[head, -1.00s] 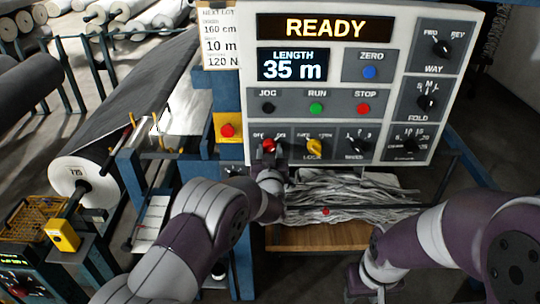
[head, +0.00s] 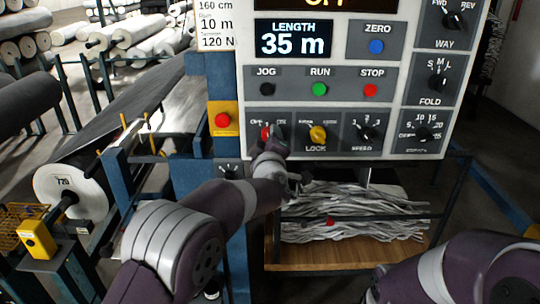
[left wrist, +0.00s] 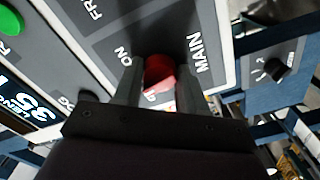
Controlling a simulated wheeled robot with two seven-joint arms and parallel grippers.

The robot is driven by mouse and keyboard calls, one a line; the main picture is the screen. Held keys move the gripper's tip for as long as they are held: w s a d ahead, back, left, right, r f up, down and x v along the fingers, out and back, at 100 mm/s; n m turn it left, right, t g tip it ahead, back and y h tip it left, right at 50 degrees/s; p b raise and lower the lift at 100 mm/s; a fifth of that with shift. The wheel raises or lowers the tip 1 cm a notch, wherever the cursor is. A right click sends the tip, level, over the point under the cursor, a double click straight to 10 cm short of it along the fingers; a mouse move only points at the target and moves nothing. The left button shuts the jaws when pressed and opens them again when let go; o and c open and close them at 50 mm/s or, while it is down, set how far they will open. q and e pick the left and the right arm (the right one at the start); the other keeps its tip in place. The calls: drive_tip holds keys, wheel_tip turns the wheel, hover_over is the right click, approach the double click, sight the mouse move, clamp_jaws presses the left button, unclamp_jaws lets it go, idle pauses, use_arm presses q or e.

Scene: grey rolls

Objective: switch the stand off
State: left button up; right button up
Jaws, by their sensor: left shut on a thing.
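The stand's control panel (head: 395,95) fills the upper right of the head view. Its red main switch knob (head: 265,133) sits at the lower left of the panel, partly hidden by my left gripper (head: 273,137). In the left wrist view the red knob (left wrist: 160,72) is between the two fingers of my left gripper (left wrist: 158,85), near the words ON and MAIN. The gripper is shut on it. The top display (head: 318,4) is cut by the frame edge; only the lower part of short amber lettering shows. My right gripper is out of view.
A yellow LOCK knob (head: 318,133) and a black SPEED knob (head: 368,131) are right of the red knob. A red button on a yellow plate (head: 223,120) is to its left. Below lies a tray with grey strips (head: 350,218).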

use_arm(q)
drive_tip(key=n+b, duration=0.1)
drive_tip(key=b, duration=0.1)
drive_tip(key=n+b, duration=0.1)
drive_tip(key=n, duration=0.1)
drive_tip(key=shift+f+n+b, duration=0.3)
drive_tip(key=shift+b, duration=0.05)
drive_tip(key=shift+r+n+b, duration=0.2)
drive_tip(key=shift+n+b, duration=1.15)
drive_tip(key=shift+n, duration=0.25)
drive_tip(key=o, duration=1)
drive_tip(key=shift+r, duration=0.1)
drive_tip(key=shift+o, duration=0.2)
drive_tip(key=shift+s+a, duration=0.1)
drive_tip(key=s+b, duration=0.2)
drive_tip(key=s, duration=1)
drive_tip(key=shift+s, duration=0.35)
